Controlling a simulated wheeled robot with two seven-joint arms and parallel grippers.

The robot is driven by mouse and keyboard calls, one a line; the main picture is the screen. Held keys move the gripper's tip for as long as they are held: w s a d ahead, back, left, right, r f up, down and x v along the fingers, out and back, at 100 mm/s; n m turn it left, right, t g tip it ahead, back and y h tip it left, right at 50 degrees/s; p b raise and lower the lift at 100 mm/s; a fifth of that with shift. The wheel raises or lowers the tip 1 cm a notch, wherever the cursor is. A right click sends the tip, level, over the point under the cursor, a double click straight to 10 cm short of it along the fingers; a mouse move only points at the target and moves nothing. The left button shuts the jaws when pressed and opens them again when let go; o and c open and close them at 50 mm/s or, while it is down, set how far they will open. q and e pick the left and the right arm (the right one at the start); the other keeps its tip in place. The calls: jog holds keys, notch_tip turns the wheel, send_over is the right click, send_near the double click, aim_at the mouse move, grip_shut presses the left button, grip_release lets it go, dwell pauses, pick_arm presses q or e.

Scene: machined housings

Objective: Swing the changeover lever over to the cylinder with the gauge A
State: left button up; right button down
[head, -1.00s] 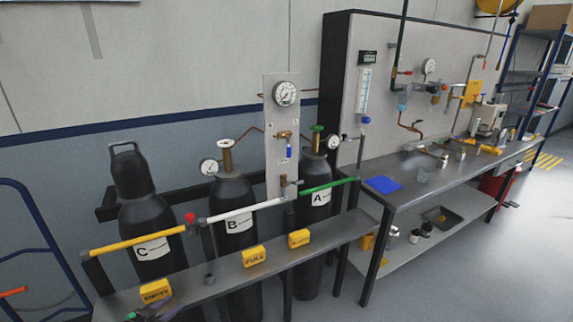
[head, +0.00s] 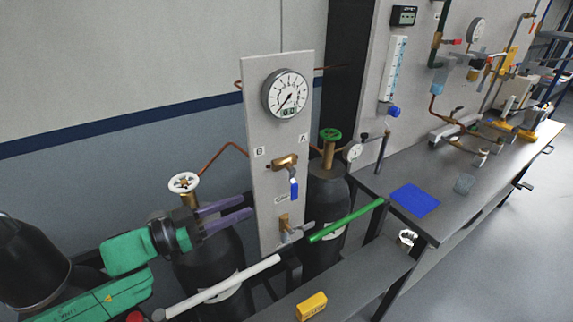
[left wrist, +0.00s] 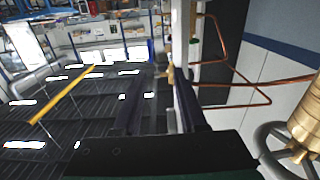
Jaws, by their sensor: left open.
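The changeover lever is a blue handle (head: 294,188) hanging down from a brass valve (head: 285,161) on the upright grey panel (head: 266,135). The panel is marked B on the left and A on the right. The black cylinder with the small gauge A (head: 353,152) and green handwheel (head: 330,134) stands right of the panel. My left gripper (head: 247,206) is open and empty, left of the panel and apart from the lever. Its two dark fingers also show in the left wrist view (left wrist: 159,95), with nothing visibly held. My right gripper is out of view.
Cylinder B's white handwheel (head: 184,184) is close beside my left gripper. A large gauge (head: 286,94) tops the panel; a lower valve (head: 286,229) is below the lever. White (head: 225,287) and green (head: 346,220) bars cross in front. A workbench (head: 455,207) stands at right.

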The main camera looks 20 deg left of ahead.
aim_at(291, 190)
pick_arm(q)
jog(key=w+d+b, duration=0.1)
jog(key=d, duration=0.1)
jog(key=w+d+r+b, duration=0.1)
jog(key=w+d, duration=0.1)
jog(key=w+d+b, duration=0.1)
jog(key=w+d, duration=0.1)
jog(key=d, duration=0.1)
jog(key=shift+w+d+r, duration=0.1)
jog(key=shift+w+r, duration=0.05)
jog(key=shift+w, duration=0.1)
jog(key=p+x, duration=0.1)
jog(key=x, duration=0.3)
jog(key=shift+w+d, duration=0.25)
jog(key=shift+w, duration=0.05)
jog(key=c, duration=0.6)
grip_shut()
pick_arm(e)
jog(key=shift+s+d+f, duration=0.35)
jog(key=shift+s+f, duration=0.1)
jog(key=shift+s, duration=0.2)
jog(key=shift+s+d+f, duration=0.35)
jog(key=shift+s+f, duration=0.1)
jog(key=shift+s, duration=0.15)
